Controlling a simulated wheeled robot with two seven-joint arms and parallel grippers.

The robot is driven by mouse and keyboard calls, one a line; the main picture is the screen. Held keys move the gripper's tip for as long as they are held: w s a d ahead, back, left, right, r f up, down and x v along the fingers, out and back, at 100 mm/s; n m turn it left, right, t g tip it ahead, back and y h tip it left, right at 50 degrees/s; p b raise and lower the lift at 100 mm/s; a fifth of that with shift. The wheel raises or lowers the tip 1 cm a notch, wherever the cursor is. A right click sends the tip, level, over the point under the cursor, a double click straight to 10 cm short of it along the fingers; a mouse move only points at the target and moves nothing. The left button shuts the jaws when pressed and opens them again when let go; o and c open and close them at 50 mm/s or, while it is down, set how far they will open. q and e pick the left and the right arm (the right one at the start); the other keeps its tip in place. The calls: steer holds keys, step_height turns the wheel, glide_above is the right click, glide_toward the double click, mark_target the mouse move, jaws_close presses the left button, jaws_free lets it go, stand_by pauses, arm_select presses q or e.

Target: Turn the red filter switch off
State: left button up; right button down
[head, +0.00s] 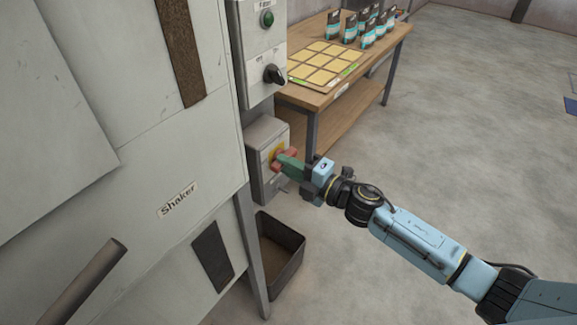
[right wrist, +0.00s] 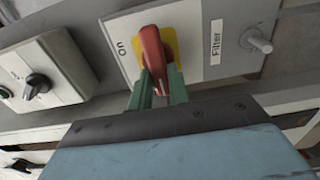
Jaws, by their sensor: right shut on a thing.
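The red filter switch (right wrist: 152,50) sits on a yellow plate on a grey box labelled "Filter" (right wrist: 216,42) in the right wrist view. Its white mark lies at the handle end between my fingers; "On" is printed to the left of the plate. In the head view the red switch (head: 277,158) is on the front of the lower grey box (head: 262,130). My right gripper (right wrist: 158,84) has its green fingers on both sides of the red handle, shut on it. It also shows in the head view (head: 284,163), reaching in from the right. My left gripper is not in view.
A control box with a green button and black knob (head: 273,74) hangs above the filter box. The shaker cabinet (head: 150,190) fills the left. A dark bin (head: 292,270) stands below. A wooden table (head: 350,80) with bags is behind. Floor at right is clear.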

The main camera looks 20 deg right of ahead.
stand_by(0.4)
steer(key=c, duration=1.3)
jaws_free()
steer(key=b+v, duration=0.1)
steer(key=v, duration=1.2)
steer(key=shift+s+d, duration=0.1)
steer(key=shift+s, duration=0.05)
